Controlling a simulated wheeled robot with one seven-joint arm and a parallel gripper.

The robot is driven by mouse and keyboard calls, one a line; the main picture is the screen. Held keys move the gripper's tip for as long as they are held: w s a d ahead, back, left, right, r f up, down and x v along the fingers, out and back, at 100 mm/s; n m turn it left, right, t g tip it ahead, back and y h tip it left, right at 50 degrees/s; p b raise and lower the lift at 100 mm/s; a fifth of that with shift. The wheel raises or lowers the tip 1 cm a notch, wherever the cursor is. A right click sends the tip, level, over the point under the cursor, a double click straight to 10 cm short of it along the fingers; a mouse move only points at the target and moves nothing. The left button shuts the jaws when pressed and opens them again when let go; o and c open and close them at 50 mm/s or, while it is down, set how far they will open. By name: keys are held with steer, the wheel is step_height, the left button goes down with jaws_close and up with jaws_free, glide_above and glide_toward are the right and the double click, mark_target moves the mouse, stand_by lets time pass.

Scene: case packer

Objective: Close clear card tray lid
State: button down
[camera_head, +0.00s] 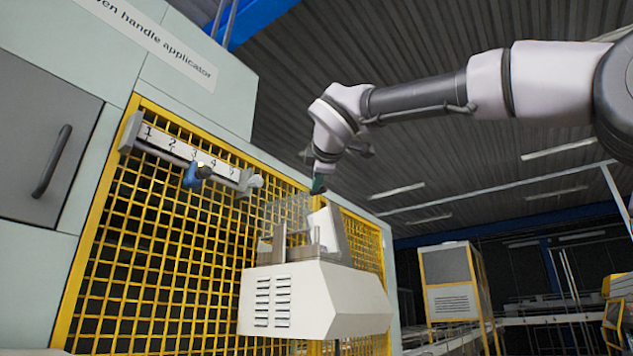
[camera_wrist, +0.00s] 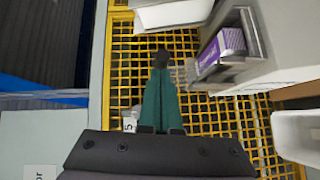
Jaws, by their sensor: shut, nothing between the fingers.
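The card tray (camera_head: 277,243) sits on top of a white machine housing in the head view. A faint see-through panel (camera_head: 289,212), which looks like the clear lid, stands raised above the tray. In the wrist view the tray (camera_wrist: 262,48) is at the upper right, with a purple and white pack (camera_wrist: 222,50) in it. The lid's outline is hard to make out there. My gripper (camera_head: 318,187) is above the tray, close to the panel's upper right; touching or apart I cannot tell. Its teal fingers (camera_wrist: 162,62) are together and empty.
A yellow mesh guard (camera_head: 150,235) stands behind the tray. A numbered rail (camera_head: 190,157) with a blue clamp (camera_head: 192,175) is fixed to it at the left. The white housing (camera_head: 310,298) is below the tray. Open space lies to the right of the housing.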

steer(key=shift+w, duration=0.1)
steer(key=w+d+f+m+g+y, duration=0.6)
steer(key=w+d+m+g, duration=0.2)
steer(key=w+g, duration=0.3)
steer(key=shift+d+f+m+g, duration=0.15)
steer(key=shift+d+m+g, duration=0.2)
steer(key=shift+m+g, duration=0.25)
stand_by(0.5)
stand_by(0.5)
